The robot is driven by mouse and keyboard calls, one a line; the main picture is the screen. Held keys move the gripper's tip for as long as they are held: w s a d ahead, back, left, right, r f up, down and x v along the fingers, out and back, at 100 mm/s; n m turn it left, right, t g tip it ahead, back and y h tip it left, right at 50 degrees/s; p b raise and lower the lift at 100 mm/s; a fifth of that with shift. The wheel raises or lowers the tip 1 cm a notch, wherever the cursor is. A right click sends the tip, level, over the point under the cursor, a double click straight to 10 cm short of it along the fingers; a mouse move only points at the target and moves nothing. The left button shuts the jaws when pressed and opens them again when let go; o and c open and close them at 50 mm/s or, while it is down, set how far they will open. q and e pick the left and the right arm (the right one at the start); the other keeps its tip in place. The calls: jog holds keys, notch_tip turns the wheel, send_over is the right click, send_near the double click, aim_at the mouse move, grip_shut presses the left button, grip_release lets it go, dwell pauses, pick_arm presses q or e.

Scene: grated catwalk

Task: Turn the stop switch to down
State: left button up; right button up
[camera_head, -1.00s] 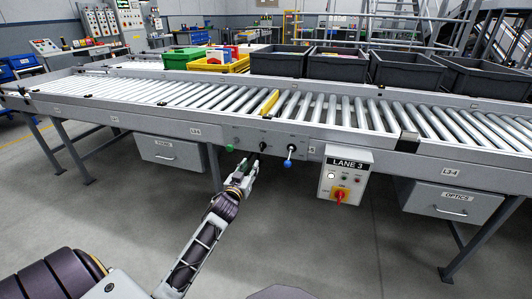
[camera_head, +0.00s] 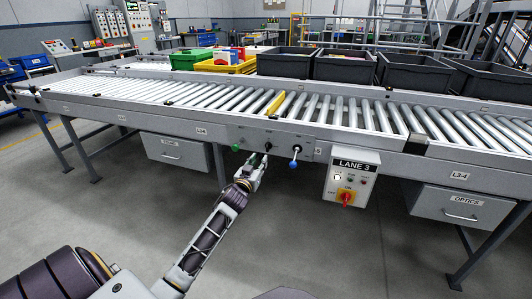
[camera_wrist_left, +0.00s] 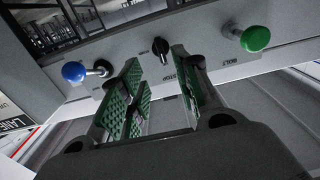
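The likely stop switch is a small black rotary knob (camera_head: 268,146) on the conveyor's grey side panel (camera_head: 318,133), between a green knob (camera_head: 236,147) and a blue-ended lever (camera_head: 295,163). In the left wrist view the black knob (camera_wrist_left: 160,47) shows just beyond and between my fingertips. My left gripper (camera_head: 259,158) is in front of and slightly below the knob. In the left wrist view its green-padded fingers (camera_wrist_left: 156,62) are apart with nothing between them. I cannot tell whether they touch the knob. My right gripper is out of view.
The green knob (camera_wrist_left: 255,38) and blue ball (camera_wrist_left: 74,72) flank the fingers in the left wrist view. A LANE 3 box (camera_head: 353,180) with a red-and-yellow switch hangs to the right. Drawers (camera_head: 180,152) hang under the conveyor. The floor in front is clear.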

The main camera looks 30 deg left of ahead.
aim_at(267, 149)
pick_arm(q)
jog(key=shift+b+x, duration=1.65)
jog(key=shift+x, duration=3.3)
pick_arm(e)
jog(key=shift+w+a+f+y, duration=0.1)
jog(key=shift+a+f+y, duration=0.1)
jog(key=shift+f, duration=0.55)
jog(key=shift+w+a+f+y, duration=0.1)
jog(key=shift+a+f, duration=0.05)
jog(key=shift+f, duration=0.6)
pick_arm(q)
jog(key=shift+a, duration=0.1)
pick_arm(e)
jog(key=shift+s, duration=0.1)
pick_arm(q)
grip_shut()
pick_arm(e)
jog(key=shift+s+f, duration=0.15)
